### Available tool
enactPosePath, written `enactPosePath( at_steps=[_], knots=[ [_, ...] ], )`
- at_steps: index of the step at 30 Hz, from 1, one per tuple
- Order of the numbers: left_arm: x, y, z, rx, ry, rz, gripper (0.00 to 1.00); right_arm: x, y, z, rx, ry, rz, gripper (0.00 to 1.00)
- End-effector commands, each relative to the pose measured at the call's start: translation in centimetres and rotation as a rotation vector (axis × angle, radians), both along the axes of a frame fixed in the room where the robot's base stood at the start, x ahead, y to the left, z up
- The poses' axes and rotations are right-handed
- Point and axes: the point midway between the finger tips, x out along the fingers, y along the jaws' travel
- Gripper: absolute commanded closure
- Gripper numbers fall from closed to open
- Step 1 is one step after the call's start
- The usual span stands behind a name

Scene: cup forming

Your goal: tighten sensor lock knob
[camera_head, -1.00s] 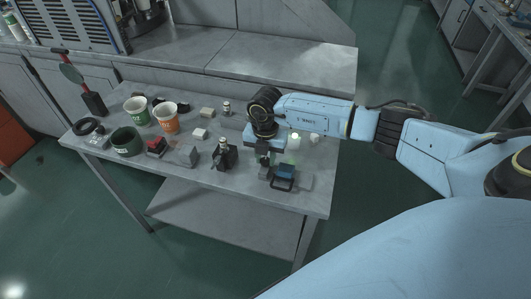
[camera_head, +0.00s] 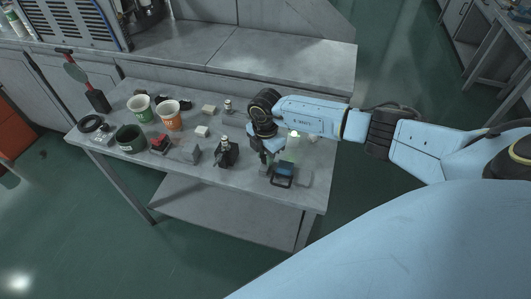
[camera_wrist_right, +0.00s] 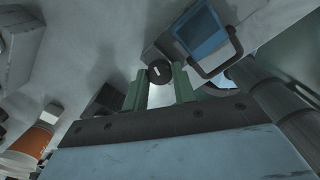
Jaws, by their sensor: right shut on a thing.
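My right gripper (camera_head: 267,158) points down over the right part of the table, beside a device with a blue panel and black handle (camera_head: 284,172). In the right wrist view, the two green fingers of the right gripper (camera_wrist_right: 160,79) close around a small round black knob (camera_wrist_right: 160,71) with a short white mark. The blue-panelled device (camera_wrist_right: 202,36) is just above right of the knob there. The knob is hidden or too small to make out in the head view. My left gripper is not in view.
On the table (camera_head: 185,92), a black stand (camera_head: 226,154) is left of my gripper. A green cup (camera_head: 140,107), an orange cup (camera_head: 170,117) and a dark round container (camera_head: 130,138) stand further left. Small pale blocks lie between.

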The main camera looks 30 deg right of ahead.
Motion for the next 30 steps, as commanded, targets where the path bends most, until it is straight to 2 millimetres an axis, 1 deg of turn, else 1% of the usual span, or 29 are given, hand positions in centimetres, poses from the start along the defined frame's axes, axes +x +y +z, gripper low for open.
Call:
enactPosePath(
  at_steps=[11,12,16,17,26,29,30],
  knots=[
    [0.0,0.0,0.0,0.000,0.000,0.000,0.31,0.1,-0.1,0.1,-0.001,-0.003,-0.004,0.96],
    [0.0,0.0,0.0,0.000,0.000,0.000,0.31,0.1,-0.1,0.1,-0.001,-0.003,-0.004,0.71],
    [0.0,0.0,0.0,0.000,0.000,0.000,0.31,0.1,-0.1,0.1,-0.002,-0.002,-0.004,0.54],
    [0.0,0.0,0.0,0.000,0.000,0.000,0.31,0.1,-0.1,0.1,-0.001,-0.002,-0.004,0.51],
    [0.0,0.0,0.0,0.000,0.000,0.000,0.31,0.0,0.0,0.2,-0.001,-0.002,-0.003,0.51],
    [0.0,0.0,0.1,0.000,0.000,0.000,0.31,0.1,-0.1,1.1,0.000,-0.003,-0.003,0.51],
    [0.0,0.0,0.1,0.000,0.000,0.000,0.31,0.1,-0.1,1.6,0.000,-0.003,-0.003,0.51]
  ],
)
